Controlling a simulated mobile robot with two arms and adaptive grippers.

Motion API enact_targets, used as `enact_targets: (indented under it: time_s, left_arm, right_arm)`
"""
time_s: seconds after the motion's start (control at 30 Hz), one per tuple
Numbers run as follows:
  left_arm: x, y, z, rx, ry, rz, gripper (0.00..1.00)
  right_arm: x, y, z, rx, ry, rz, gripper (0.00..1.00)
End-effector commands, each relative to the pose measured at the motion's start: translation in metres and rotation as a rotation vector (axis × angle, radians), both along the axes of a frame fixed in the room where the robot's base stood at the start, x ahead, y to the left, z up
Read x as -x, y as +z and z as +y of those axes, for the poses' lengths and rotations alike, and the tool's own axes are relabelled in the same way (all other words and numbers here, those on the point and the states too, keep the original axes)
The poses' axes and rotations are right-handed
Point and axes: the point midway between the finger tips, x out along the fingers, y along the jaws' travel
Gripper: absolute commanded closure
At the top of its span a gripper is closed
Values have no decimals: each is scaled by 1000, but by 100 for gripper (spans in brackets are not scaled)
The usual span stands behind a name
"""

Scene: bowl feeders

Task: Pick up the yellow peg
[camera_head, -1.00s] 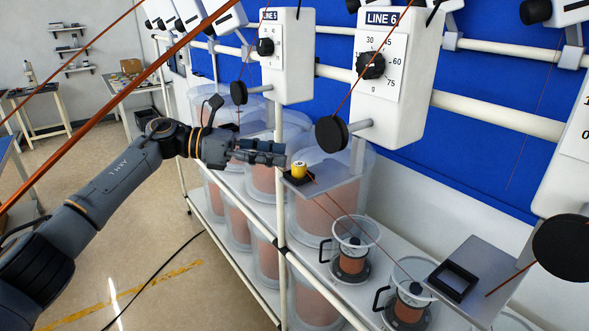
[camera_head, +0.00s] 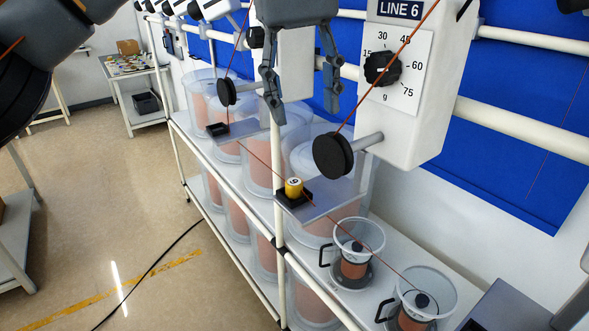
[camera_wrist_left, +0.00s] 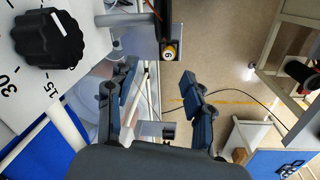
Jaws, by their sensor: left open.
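The yellow peg (camera_head: 294,187) stands upright in a black square holder (camera_head: 289,200) at the edge of a grey plate under the LINE 6 unit. My left gripper (camera_head: 304,105) is open and empty, fingers pointing down, above the peg and apart from it. In the left wrist view the peg's round top (camera_wrist_left: 169,51) shows beyond the open left fingers (camera_wrist_left: 160,90), in its dark holder. My right gripper is not in view.
The LINE 6 unit (camera_head: 410,80) with its knob and a black wheel (camera_head: 333,156) stand right of my gripper. An orange thread runs past the wheel. Clear containers (camera_head: 352,250) stand on the white shelf below. Another black holder (camera_head: 217,129) lies farther back.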

Motion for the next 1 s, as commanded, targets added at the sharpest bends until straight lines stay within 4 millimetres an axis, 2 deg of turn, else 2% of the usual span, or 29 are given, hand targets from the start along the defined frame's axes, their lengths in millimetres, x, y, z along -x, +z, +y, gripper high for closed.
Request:
enact_targets:
  time_s: [0.1, 0.2, 0.37, 0.6, 0.77, 0.87, 1.0]
  left_arm:
    - [11, 12, 4, -113, -45, -65, 48]
    - [12, 8, 6, -145, -56, -80, 48]
    - [9, -19, 8, -145, -57, -77, 48]
    - [4, -60, 8, -143, -56, -76, 48]
    - [3, -71, 8, -140, -56, -77, 48]
    - [2, -77, 9, -141, -56, -77, 48]
    - [-1, -96, 10, -142, -56, -76, 48]
  right_arm:
    - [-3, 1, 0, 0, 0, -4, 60]
    - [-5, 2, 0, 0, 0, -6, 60]
    - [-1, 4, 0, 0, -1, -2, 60]
    - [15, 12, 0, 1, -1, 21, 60]
    - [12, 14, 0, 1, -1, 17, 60]
    - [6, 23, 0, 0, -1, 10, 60]
    - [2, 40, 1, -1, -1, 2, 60]
